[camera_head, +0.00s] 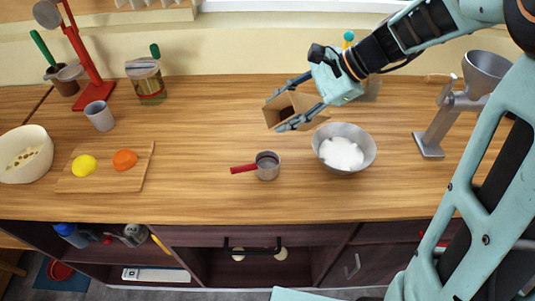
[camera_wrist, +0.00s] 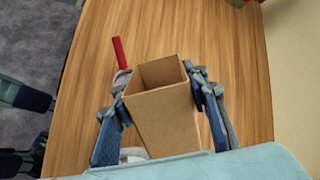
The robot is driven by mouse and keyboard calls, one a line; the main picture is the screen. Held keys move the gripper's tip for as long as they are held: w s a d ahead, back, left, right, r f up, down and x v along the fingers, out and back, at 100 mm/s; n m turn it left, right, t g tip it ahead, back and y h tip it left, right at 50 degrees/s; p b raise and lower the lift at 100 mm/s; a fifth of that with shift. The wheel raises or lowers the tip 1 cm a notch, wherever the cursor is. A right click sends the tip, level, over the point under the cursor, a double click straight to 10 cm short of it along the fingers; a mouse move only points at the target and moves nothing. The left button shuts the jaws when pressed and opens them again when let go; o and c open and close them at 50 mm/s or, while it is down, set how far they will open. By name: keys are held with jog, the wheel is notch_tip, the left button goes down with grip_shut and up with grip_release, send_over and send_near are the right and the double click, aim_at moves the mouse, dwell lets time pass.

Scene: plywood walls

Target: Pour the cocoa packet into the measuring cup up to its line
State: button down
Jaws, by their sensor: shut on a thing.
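My gripper (camera_head: 281,107) is shut on the cocoa packet (camera_head: 292,104), an open-topped brown cardboard box. The packet is held above the counter and tilted, its open end facing left and toward the viewer, with something dark inside. In the wrist view the packet (camera_wrist: 160,97) sits between both fingers (camera_wrist: 158,105). The measuring cup (camera_head: 267,166), small and grey with a red handle pointing left, stands on the counter below the packet, nearer the front edge. In the wrist view its red handle (camera_wrist: 118,53) shows behind the packet, which hides most of the cup. Its line and fill level cannot be made out.
A metal bowl of white powder (camera_head: 343,148) stands right of the cup. A cutting board (camera_head: 106,178) with a lemon and an orange fruit lies left. A grey cup (camera_head: 99,116), a jar (camera_head: 147,80) and a red stand (camera_head: 95,88) are behind it.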

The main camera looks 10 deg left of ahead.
aim_at(274, 127)
jog(key=shift+s+a+f+t+h+b, duration=0.15)
jog(key=shift+f+t+h+b, duration=0.2)
jog(key=shift+f+b, duration=0.2)
dwell(0.9)
jog(key=shift+s+a+f+n+t+h+b, duration=0.2)
jog(key=shift+f+n+t+h+b, duration=0.2)
jog(key=shift+t+h, duration=0.25)
dwell(1.7)
jog(key=shift+s+a+f+n+t+h+p, duration=0.2)
jog(key=shift+s+a+f+t+h, duration=0.05)
jog(key=shift+f+t+h, duration=0.25)
jog(key=shift+s+a+f+n+t+h+p, duration=0.25)
jog(key=shift+f+t+h, duration=0.15)
jog(key=shift+t, duration=0.1)
dwell(3.1)
